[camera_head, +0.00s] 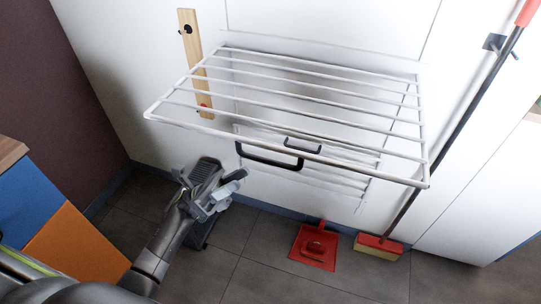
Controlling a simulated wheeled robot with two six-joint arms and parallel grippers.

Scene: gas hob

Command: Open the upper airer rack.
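The upper airer rack (292,87), a white wire frame with several bars, stands out from the white wall, swung down and outward. A black U-shaped handle (270,162) hangs at its front bar. A lower white rack (335,172) lies close to the wall beneath it, partly hidden by the upper one, with a smaller dark handle (303,148). My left gripper (234,188) is below and left of the black handle, apart from it. Its fingers look spread, with nothing between them. My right gripper is not in view.
A wooden strip with hooks (193,60) is on the wall at left. A broom (381,247) leans at right, beside a red dustpan (315,246) on the grey tiled floor. Blue (25,203) and orange (75,252) cabinet faces stand at the left.

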